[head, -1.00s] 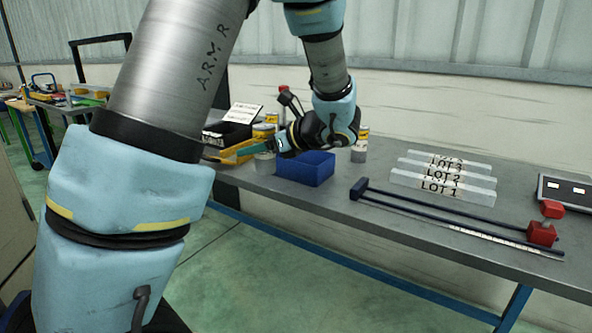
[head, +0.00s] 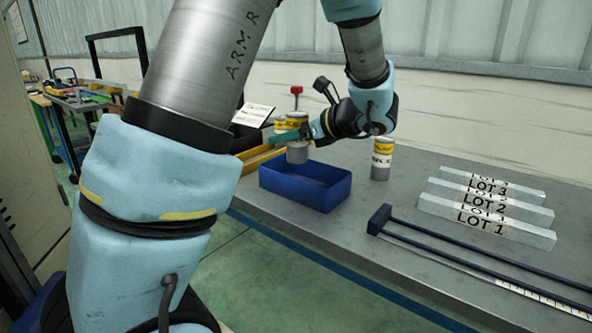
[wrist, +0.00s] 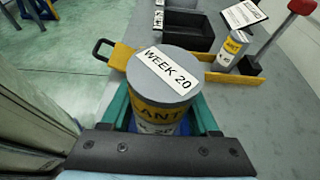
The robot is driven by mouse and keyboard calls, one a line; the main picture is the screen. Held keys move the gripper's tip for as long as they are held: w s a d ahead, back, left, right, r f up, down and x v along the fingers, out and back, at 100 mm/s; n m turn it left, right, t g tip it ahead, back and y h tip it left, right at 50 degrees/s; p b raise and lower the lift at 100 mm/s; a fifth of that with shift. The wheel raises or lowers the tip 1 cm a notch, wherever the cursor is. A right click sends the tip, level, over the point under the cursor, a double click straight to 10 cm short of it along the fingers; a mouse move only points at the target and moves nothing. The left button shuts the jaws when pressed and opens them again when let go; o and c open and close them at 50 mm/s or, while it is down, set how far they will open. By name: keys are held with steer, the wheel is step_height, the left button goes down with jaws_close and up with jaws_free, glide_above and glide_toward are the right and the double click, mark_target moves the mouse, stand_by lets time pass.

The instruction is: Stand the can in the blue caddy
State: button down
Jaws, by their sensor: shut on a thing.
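My gripper (head: 290,138) is shut on a can (head: 297,154) with a grey body and a yellow label. In the wrist view the held can (wrist: 166,80) sits upright between the teal fingers, its grey lid marked WEEK 20. The blue caddy (head: 318,199) is an open box on the bench. In the head view the can's bottom overlaps the caddy's back-left rim; its exact height above it is hard to tell. A sliver of blue shows beside the fingers in the wrist view.
Another yellow-labelled can (head: 381,160) stands right of the caddy.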

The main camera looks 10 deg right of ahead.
steer(key=shift+f, duration=3.4)
steer(key=shift+f, duration=0.15)
steer(key=shift+c, duration=2.1)
jaws_free()
steer(key=shift+s+d+r, duration=0.15)
steer(key=shift+r, duration=0.1)
steer(key=v, duration=1.1)
steer(key=shift+d+b, duration=0.2)
steer(key=shift+b, duration=0.25)
